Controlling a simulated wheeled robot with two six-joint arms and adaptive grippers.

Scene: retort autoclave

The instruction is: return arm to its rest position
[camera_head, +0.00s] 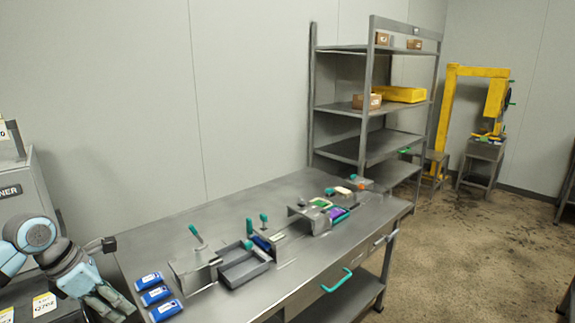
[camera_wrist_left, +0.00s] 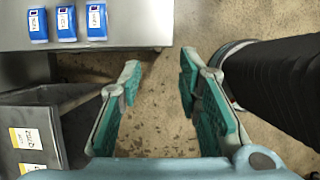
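My left arm comes in at the lower left of the head view. Its left gripper (camera_head: 118,305) hangs just off the left front corner of the steel table (camera_head: 225,228). In the left wrist view the left gripper (camera_wrist_left: 160,90) has its two teal-padded fingers wide apart, with only the floor between them. It holds nothing. My right gripper is in neither view.
Several blue packs (camera_head: 157,295) lie at the table's near left end, close to the left gripper. Metal fixtures with teal handles (camera_head: 195,233) and a grey tray (camera_head: 243,268) stand on the table. A grey cabinet (camera_head: 35,190) is at left. A shelf rack (camera_head: 370,107) stands behind.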

